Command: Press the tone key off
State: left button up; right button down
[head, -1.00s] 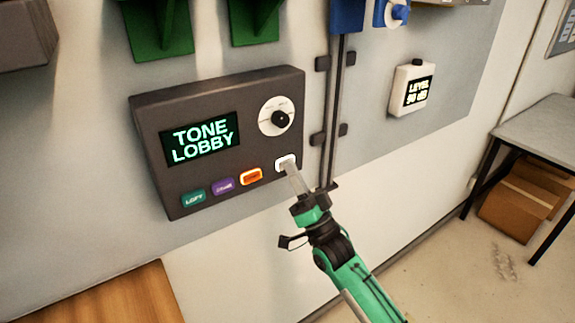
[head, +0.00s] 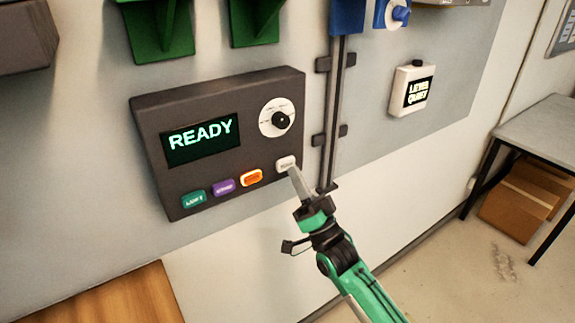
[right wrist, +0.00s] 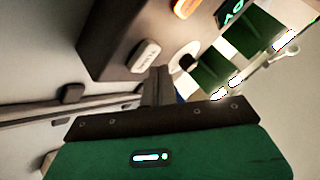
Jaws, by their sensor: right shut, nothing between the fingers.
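The dark paging panel (head: 225,105) is on the wall. Its screen (head: 201,139) reads READY. Along its lower edge are a green key (head: 194,200), a purple key (head: 224,187), an orange key (head: 251,177) and a white key (head: 286,163), which is unlit. The white key also shows in the right wrist view (right wrist: 145,55); its label is too small to read. My right gripper (head: 294,172) is shut and empty, its tips just below and right of the white key, seemingly a little apart from it. My left gripper is not in view.
A round selector knob (head: 280,119) sits above the white key. A white level meter (head: 411,88) reading LEVEL QUIET is to the right, past a vertical rail (head: 333,110). Green brackets (head: 160,35) are above. A wooden surface (head: 115,298) is lower left.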

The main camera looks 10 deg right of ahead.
jog(key=s, duration=0.1)
jog(key=s+d, duration=0.1)
jog(key=s, duration=0.1)
jog(key=s+d+p, duration=0.1)
jog(key=s, duration=0.1)
jog(key=shift+s, duration=0.15)
